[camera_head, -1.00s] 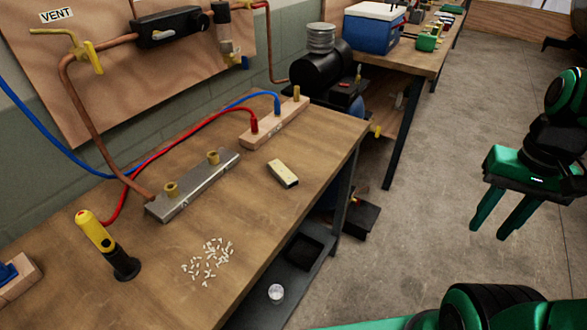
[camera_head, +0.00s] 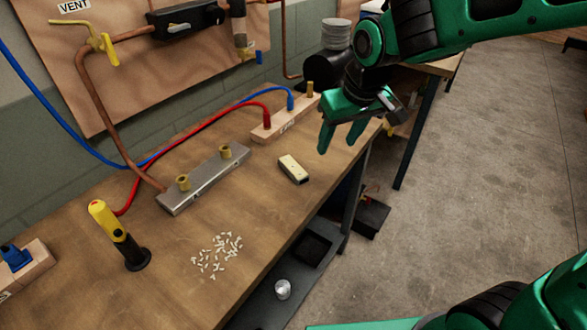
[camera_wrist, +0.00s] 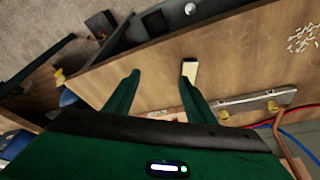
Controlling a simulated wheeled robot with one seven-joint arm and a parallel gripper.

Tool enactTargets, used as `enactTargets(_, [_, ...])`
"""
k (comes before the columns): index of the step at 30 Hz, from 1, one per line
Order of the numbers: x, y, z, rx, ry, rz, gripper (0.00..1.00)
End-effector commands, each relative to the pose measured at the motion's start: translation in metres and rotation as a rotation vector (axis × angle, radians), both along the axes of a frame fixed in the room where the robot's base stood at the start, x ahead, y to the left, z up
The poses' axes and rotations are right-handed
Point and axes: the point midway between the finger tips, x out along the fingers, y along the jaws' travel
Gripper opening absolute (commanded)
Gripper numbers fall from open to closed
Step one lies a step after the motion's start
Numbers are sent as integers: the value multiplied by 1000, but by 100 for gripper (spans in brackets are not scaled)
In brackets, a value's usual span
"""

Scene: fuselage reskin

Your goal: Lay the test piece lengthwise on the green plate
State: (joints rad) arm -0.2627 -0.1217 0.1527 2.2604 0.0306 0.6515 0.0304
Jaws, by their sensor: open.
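A small pale block with dark sides (camera_head: 293,168), which looks like the test piece, lies flat on the wooden bench near its right edge. It also shows in the wrist view (camera_wrist: 190,72), beside the tip of the right finger. My gripper (camera_head: 338,147) is over the bench's right edge, to the right of the block and apart from it. Its two green fingers point down, and in the wrist view (camera_wrist: 158,78) they are spread and empty. I cannot make out a green plate in the frames now.
A metal bar with brass fittings (camera_head: 205,180), a wooden block with hoses (camera_head: 285,120), a yellow-black tool (camera_head: 118,236) and scattered white bits (camera_head: 217,254) occupy the bench (camera_head: 175,285). Bare bench surrounds the pale block. The floor (camera_head: 480,200) is open to the right.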

Motion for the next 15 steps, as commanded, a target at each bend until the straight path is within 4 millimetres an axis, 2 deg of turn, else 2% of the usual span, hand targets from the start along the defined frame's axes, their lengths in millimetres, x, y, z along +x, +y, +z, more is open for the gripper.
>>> enactTargets(1, [2, 29, -1, 11, -11, 58, 50])
enactTargets(3, [3, 56, -1, 25, -26, 110, 50])
enactTargets(6, [4, 78, -3, 37, -36, 149, 50])
enactTargets(9, [7, 85, -12, 41, -38, 160, 50])
enactTargets(15, [17, 88, -40, 40, -37, 158, 50])
